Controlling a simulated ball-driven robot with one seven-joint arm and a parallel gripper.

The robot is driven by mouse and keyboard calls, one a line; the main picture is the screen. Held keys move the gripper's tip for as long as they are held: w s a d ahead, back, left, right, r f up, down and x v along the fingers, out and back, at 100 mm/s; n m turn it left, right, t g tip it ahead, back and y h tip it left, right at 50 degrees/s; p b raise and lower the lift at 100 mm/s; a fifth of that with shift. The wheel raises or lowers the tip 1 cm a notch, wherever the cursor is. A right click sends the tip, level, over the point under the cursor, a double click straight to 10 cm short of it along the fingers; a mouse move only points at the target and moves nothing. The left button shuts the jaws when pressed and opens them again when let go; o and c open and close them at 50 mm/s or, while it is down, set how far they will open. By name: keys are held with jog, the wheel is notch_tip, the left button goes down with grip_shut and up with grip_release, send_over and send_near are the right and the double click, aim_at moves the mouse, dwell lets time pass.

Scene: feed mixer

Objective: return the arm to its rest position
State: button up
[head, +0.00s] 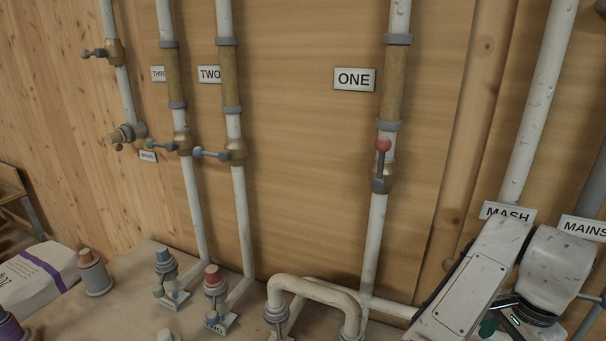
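White, scuffed links of my arm fill the lower right corner in the head view, in front of the pipes. A dark joint with a small green light shows between them. The arm hides the lower part of the pipe by the MASH sign (507,213) and part of the area below the MAINS sign (583,228). I cannot make out my gripper or its fingers in this view.
Pipe ONE (375,235) carries a red-knobbed lever (383,160). Pipes TWO (241,205) and THREE (192,205) have levers pointing left. Capped fittings and a bent white pipe (315,287) stand on the bench. A white sack (38,275) lies at left.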

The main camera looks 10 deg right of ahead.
jog(key=s+d+n+t+h, duration=0.1)
jog(key=s+d+n+h, duration=0.1)
jog(key=d+n+h, duration=0.3)
jog(key=s+a+f+n+t+y, duration=0.2)
jog(key=s+a+f+n+y, duration=0.15)
jog(key=a+f+n, duration=0.5)
jog(key=s+a+f+n+t+y, duration=0.2)
jog(key=s+a+f+n, duration=0.25)
jog(key=a, duration=0.65)
jog(key=s+d+f+g, duration=0.1)
jog(key=s+f+g, duration=0.3)
jog(key=s, duration=0.6)
notch_tip(320, 180, down, 3)
jog(key=shift+r+b, duration=0.15)
jog(key=shift+b, duration=0.15)
jog(key=shift+h, duration=0.25)
jog(key=shift+c, duration=0.3)
